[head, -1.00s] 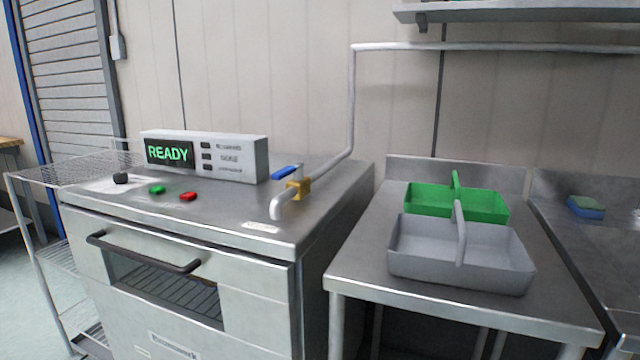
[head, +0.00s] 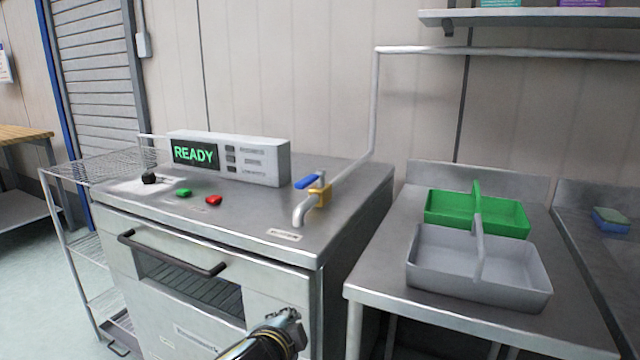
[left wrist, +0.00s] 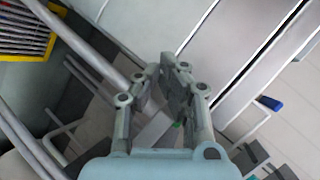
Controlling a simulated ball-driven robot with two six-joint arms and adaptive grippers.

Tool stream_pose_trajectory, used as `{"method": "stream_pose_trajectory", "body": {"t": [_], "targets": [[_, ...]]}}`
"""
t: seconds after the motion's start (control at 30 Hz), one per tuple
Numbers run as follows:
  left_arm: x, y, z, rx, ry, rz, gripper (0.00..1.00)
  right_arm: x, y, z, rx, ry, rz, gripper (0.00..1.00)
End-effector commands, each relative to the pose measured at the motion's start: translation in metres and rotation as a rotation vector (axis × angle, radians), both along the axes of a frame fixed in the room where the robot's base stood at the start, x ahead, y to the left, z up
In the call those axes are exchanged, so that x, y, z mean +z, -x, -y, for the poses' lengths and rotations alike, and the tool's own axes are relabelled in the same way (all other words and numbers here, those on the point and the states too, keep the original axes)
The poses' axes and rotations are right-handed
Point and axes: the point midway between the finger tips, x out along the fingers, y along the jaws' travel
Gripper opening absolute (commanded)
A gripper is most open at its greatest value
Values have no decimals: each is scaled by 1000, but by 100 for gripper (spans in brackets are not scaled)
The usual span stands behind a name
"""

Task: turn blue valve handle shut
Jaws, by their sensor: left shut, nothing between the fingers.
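The blue valve handle (head: 307,181) is a short lever at the brass valve body (head: 320,194), on the pipe above the metal machine top. It lies on the left side of the body, at a slant to the pipe. The pipe's spout (head: 299,215) bends down in front. My left gripper (head: 290,318) is at the bottom of the head view, in front of the machine, below and apart from the handle. Its fingers are together and empty in the left wrist view (left wrist: 172,68). A small blue piece shows there at right; I cannot tell whether it is the handle. My right gripper is not in view.
A display box (head: 228,157) reading READY stands behind green and red buttons and a black knob. An oven handle (head: 172,254) sticks out in front. Grey (head: 478,282) and green (head: 440,216) caddies stand on the right table. The machine top around the spout is mostly clear.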

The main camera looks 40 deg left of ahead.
Motion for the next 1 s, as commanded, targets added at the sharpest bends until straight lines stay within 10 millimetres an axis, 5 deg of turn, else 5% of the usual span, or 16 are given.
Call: {"method": "stream_pose_trajectory", "body": {"t": [0.03,0.1,0.2,0.3,0.57,1.0], "targets": [[39,-8,-4,10,-42,50,0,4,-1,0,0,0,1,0],[81,-13,-11,27,-99,102,0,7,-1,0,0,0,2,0],[132,-24,-16,29,-200,174,0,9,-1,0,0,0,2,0],[156,-47,-9,-37,-348,222,0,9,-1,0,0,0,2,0],[182,-88,18,-193,-602,275,0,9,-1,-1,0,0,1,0],[183,-89,21,-205,-620,277,0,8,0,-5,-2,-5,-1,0]]}}
